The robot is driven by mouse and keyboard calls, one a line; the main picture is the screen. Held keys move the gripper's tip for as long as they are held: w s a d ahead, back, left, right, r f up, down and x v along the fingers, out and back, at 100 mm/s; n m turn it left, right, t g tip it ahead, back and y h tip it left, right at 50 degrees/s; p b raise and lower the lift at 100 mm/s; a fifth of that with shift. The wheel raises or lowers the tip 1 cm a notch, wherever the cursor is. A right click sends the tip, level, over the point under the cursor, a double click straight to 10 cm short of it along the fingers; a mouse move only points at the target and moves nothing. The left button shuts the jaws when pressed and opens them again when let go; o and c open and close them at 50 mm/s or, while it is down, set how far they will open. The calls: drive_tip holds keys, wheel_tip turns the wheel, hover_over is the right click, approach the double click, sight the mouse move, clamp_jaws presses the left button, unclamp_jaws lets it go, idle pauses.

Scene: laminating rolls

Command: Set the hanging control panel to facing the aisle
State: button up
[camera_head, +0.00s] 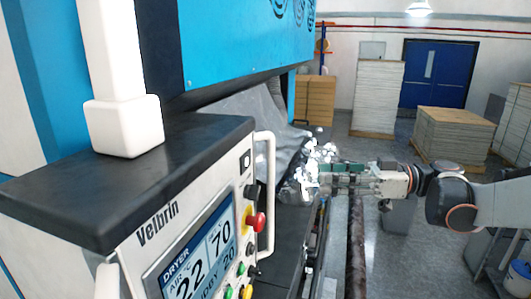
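The hanging control panel (120,215) fills the lower left, close to the camera. It is a white box with a black top, labelled Velbrin, under a white square post (115,60). Its front, with a lit dryer screen (195,265) and buttons, is seen at a slant and faces toward the lower right. A white upright handle (268,190) stands on its right edge, near a red knob (256,222). My gripper (308,172) reaches in from the right, apart from the handle in the picture. Its fingers are small and cluttered against the machine, so their opening is unclear.
A blue and black machine (245,45) stands behind the panel, with a grey sheet (255,112) and a long roller (356,245) beside it. Stacked pallets (378,97) and a blue door (440,72) are at the back. Grey floor shows open behind my arm.

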drive_tip(key=w+a+p, duration=0.2)
drive_tip(key=a, duration=1.1)
drive_tip(key=shift+a+r+n+p, duration=0.15)
drive_tip(key=shift+r+n+p, duration=0.15)
drive_tip(key=shift+r, duration=0.05)
clamp_jaws()
